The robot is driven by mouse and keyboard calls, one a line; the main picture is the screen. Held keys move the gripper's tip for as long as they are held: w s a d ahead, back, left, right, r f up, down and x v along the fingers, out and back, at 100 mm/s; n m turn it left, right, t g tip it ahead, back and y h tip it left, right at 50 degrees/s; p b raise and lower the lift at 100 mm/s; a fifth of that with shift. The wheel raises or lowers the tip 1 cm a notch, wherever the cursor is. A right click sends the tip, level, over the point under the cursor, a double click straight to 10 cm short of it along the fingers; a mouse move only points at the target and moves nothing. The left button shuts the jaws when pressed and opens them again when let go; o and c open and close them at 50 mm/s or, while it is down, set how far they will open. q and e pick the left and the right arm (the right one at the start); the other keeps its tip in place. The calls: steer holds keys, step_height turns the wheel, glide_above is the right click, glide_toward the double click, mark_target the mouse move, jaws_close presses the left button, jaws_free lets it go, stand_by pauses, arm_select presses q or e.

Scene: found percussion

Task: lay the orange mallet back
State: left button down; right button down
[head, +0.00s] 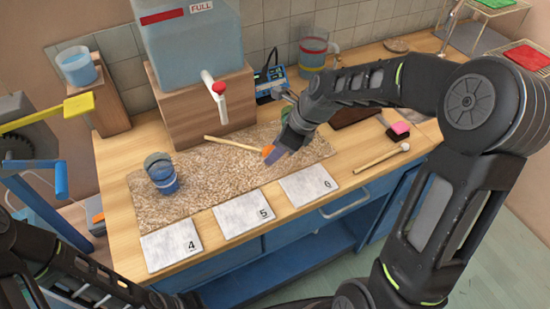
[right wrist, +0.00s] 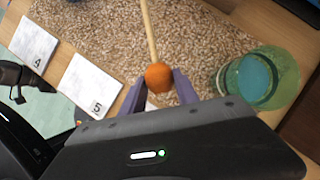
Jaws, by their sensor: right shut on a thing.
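The orange mallet (head: 232,144) has a pale wooden stick and a round orange head. In the head view its stick points left over the speckled mat (head: 215,180). My right gripper (head: 272,152) is at its head end. In the right wrist view the orange head (right wrist: 158,77) sits between the two fingertips of the right gripper (right wrist: 158,88), which is shut on it, and the stick runs away over the mat. I cannot tell whether the stick touches the mat. My left arm shows at the lower left of the head view, but its gripper is out of sight.
A blue glass (head: 162,175) stands on the mat's left. A teal glass (right wrist: 258,78) stands near the right gripper. White cards 4 (head: 171,244), 5 (head: 243,216) and 6 (head: 308,187) line the front. A pale mallet (head: 382,158) lies right; a wooden block (head: 204,110) with a tank stands behind.

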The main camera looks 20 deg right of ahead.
steer(key=shift+f, duration=1.8)
steer(key=shift+f, duration=0.2)
steer(key=c, duration=0.9)
jaws_free()
steer(key=shift+r, duration=0.2)
steer(key=v, duration=1.2)
